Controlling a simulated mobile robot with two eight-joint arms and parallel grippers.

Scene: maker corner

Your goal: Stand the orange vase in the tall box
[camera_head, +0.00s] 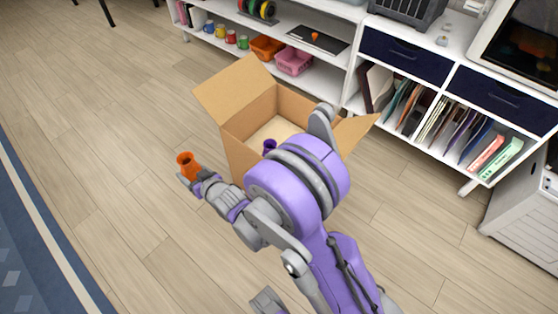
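The orange vase (187,164) is upright in the air, to the left of the tall box. My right gripper (190,178) is shut on its lower part; the fingers are partly hidden by the vase and my wrist. The tall box (238,150) is brown cardboard and stands on the floor with its top open and flaps spread outward. A dark purple object (269,147) shows inside the box, mostly hidden behind my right arm. My arm also covers the box's front right side. My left gripper is not in view.
A white shelf unit (350,62) stands behind the box, holding mugs, an orange basket (266,47), a pink basket (294,61), folders and drawers. A white cabinet (520,205) is at right. Wooden floor (110,150) is clear at left, with a blue rug (35,255) beyond.

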